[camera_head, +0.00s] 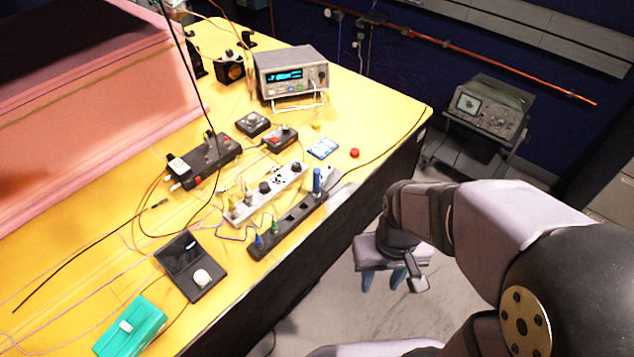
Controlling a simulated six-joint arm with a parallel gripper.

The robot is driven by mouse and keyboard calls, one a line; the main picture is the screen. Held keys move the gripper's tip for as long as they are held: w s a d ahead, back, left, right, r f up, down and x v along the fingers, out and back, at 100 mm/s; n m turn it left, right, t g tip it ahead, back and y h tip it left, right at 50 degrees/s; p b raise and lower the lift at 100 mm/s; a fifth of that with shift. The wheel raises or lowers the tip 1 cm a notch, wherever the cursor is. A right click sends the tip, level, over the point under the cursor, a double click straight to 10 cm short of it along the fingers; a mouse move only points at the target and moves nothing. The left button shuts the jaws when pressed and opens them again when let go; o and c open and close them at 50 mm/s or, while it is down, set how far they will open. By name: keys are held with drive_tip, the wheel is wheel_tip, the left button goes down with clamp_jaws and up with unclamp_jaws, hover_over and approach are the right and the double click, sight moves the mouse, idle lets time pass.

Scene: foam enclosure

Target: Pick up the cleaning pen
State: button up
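I cannot tell for sure which thing is the cleaning pen. The likeliest is a blue upright stick (317,181) at the far end of a long black strip (292,222) near the table's right edge. A thin dark pen-like piece (158,204) also lies on the table at the left, by some cables. My gripper (414,274) hangs at the end of my arm, off the table's right side and apart from the blue stick. It points downward over the floor area.
The yellow table (375,110) holds a bench meter (291,75), black boxes, a white strip (266,194), an open black case (190,266) and a teal box (131,327). Cables cross the left part.

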sight(317, 170)
drive_tip(key=shift+w+r, duration=0.1)
drive_tip(key=w+a+r+m+p, duration=0.2)
drive_tip(key=w+a+r, duration=0.2)
drive_tip(key=w, duration=0.3)
drive_tip(key=w+a+r+m+p, duration=0.1)
drive_tip(key=w+a+r+m, duration=0.1)
drive_tip(key=w, duration=0.5)
drive_tip(key=w+a+r+m+p, duration=0.2)
drive_tip(key=w+a+r, duration=0.3)
drive_tip(key=w, duration=0.3)
drive_tip(key=shift+a+r+p, duration=0.3)
drive_tip(key=shift+a+r, duration=0.05)
drive_tip(key=shift+r, duration=0.2)
drive_tip(key=shift+w+d+f, duration=0.1)
drive_tip(key=shift+w+d, duration=0.05)
drive_tip(key=shift+f+p, duration=0.9)
drive_tip(key=shift+f, duration=0.6)
drive_tip(key=shift+f+p, duration=0.75)
drive_tip(key=shift+f, duration=1.35)
clamp_jaws()
